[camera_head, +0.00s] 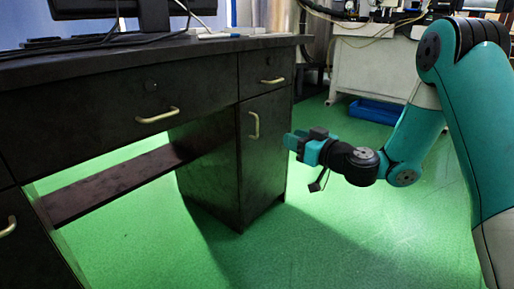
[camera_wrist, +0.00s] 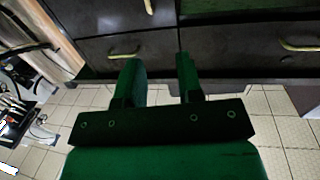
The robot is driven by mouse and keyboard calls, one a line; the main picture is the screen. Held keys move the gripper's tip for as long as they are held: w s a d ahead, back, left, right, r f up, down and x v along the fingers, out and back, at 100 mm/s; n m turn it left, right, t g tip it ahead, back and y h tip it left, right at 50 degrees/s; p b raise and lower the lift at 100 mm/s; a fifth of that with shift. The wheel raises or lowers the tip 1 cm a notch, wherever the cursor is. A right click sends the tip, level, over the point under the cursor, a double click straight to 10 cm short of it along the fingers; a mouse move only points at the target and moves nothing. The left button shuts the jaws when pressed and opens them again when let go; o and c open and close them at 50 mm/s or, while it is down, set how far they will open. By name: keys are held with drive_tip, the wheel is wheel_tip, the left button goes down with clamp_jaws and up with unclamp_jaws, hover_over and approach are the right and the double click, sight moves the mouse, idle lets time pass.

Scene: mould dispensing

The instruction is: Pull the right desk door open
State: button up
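The right desk door (camera_head: 262,165) is a dark panel below a small drawer, and it looks closed. Its brass handle (camera_head: 253,125) stands upright near the door's upper left edge. My gripper (camera_head: 296,142) is right of the handle and in front of the desk, apart from it by a visible gap in the picture. In the wrist view my two green gripper fingers (camera_wrist: 159,78) are spread with nothing between them. Dark desk panels with brass handles lie beyond the fingertips there; I cannot tell surely which handle is the door's.
The small drawer (camera_head: 266,72) above the door and the wide middle drawer (camera_head: 110,112) look closed. A monitor and cables lie on the desk top (camera_head: 150,53). A blue bin (camera_head: 375,111) stands behind my arm. The green floor (camera_head: 330,235) before the door is clear.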

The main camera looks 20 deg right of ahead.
drive_tip(key=d+f, duration=0.1)
drive_tip(key=f, duration=0.1)
drive_tip(key=p, duration=0.8)
approach(257, 120)
drive_tip(key=shift+t, duration=0.3)
drive_tip(key=x, duration=0.3)
drive_tip(key=f+x, duration=0.1)
drive_tip(key=x, duration=0.6)
drive_tip(key=shift+w+f, duration=0.2)
drive_tip(key=shift+f, duration=0.15)
clamp_jaws()
